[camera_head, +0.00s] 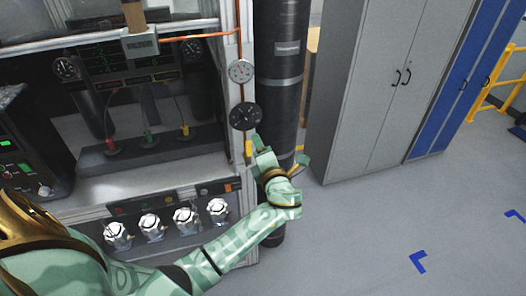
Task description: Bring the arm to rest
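My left arm, green with gold joints (240,235), reaches in from the lower left. Its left gripper (280,155) is in front of the tall black cylinder (285,100), at the right edge of the machine. Its two green fingers stand apart, with nothing visible between them. I cannot tell whether the gripper touches the machine's edge or the cylinder. My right gripper is out of view.
The machine (150,180) on the left carries gauges (241,71), a black dial (245,116) and several silver knobs (184,220). A grey cabinet (385,90), a blue cabinet (460,90) and a yellow rail (495,95) stand behind.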

